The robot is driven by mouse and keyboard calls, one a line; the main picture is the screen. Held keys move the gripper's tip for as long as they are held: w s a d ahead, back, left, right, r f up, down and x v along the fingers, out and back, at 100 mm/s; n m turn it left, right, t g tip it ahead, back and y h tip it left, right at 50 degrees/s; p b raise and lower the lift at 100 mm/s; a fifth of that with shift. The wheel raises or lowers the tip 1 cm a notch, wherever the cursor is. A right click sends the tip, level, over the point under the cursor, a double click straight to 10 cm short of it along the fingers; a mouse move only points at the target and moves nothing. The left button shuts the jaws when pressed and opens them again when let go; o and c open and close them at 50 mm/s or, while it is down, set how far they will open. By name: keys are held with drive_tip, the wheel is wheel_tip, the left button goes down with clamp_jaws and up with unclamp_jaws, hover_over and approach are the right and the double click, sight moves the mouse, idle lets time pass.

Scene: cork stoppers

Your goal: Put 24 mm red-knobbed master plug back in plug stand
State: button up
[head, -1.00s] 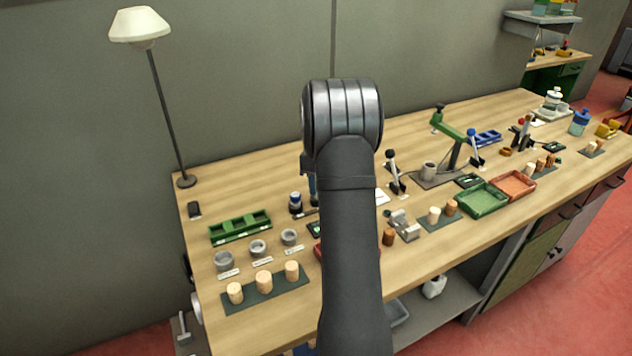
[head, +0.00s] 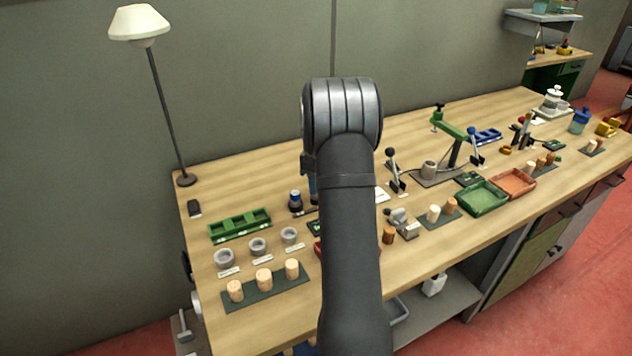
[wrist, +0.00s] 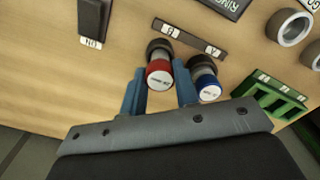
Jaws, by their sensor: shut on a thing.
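The red-knobbed plug (wrist: 159,74) is between the blue fingers of my gripper (wrist: 159,88) in the wrist view, and the gripper is shut on it. A blue-knobbed plug (wrist: 205,82) stands close beside the right finger. In the head view the blue-knobbed plug (head: 296,200) shows left of my arm, which hides the red-knobbed plug and most of the gripper.
A green tray (wrist: 262,98) and grey rings (wrist: 290,26) lie right of the plugs in the wrist view. A dark labelled block (wrist: 94,18) is at upper left. In the head view, light corks stand on a dark mat (head: 248,294). Bare wood lies behind the green tray (head: 240,224).

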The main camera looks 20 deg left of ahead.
drive_tip(key=shift+f, duration=0.45)
drive_tip(key=o, duration=1.1)
drive_tip(key=shift+r, duration=0.1)
wheel_tip(320, 180, up, 17)
drive_tip(key=shift+r, duration=0.1)
wheel_tip(320, 180, down, 17)
drive_tip(key=shift+f, duration=0.15)
idle(0.6)
